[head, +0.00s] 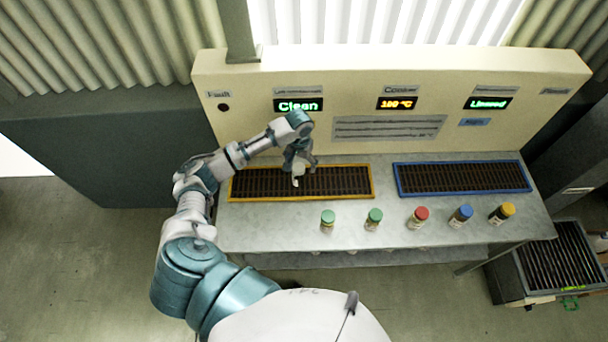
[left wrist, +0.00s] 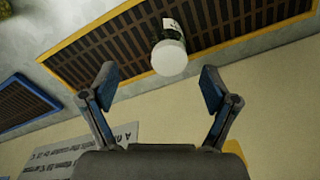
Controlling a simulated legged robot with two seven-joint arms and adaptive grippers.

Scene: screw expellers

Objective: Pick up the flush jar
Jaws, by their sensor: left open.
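A jar with a white lid (left wrist: 169,57) stands on the yellow-framed grate (left wrist: 60,62) in the left wrist view. Part of a label shows on its dark side. In the head view a small white shape, seemingly this jar (head: 297,177), shows just below my left gripper (head: 298,161). In the left wrist view my left gripper (left wrist: 159,82) is open, its two fingers spread apart. The jar's lid is centred a little beyond the fingertips, with no visible contact. I cannot read the jar's label. My right gripper is out of view.
A blue-framed grate (head: 395,180) lies right. The panel (head: 350,75) rises behind. A bin (head: 512,280) stands right.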

